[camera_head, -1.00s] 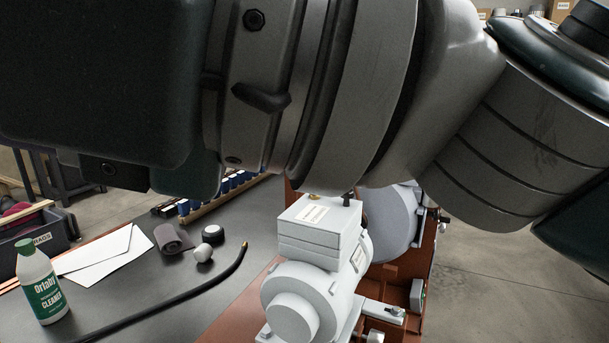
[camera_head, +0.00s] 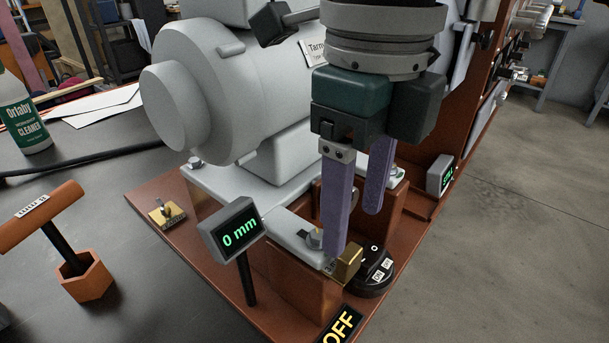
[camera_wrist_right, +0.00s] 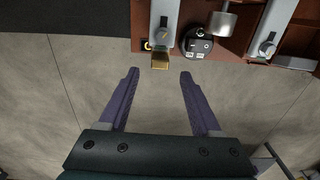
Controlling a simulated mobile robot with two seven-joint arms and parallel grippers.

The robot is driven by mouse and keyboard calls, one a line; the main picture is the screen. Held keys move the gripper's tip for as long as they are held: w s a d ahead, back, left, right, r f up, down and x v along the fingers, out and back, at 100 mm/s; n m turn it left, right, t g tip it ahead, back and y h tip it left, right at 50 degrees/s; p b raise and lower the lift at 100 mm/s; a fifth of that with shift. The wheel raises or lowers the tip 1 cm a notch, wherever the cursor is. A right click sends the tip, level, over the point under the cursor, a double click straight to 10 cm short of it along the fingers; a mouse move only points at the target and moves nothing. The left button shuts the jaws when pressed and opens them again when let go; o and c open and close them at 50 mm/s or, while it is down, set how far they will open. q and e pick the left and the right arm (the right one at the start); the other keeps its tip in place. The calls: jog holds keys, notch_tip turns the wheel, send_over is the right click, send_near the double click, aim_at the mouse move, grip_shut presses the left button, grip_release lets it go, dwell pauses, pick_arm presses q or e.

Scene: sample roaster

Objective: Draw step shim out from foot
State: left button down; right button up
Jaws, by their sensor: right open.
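A brass step shim (camera_head: 347,264) sits at the end of the near grey motor foot (camera_head: 292,232), beside a bolt. Part of it is hidden under the foot. In the right wrist view the shim (camera_wrist_right: 160,61) lies just beyond the fingertips, centred between them. My right gripper (camera_head: 354,230) is open, with purple fingers pointing down. In the head view one finger overlaps the foot's end next to the shim. The wrist view shows nothing between the fingers (camera_wrist_right: 160,75). My left gripper is not in view.
A "0 mm" display (camera_head: 237,230) stands on a post left of the foot. A black round switch (camera_head: 376,274) is close to the shim's right. Another brass piece (camera_head: 167,214) lies by the left foot. An orange-handled tool (camera_head: 60,240) stands on the bench.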

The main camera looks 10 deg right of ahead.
aim_at(351, 252)
notch_tip(351, 252, down, 6)
jog(key=shift+f+b, duration=0.1)
jog(key=shift+b, duration=0.35)
grip_shut()
dwell(1.2)
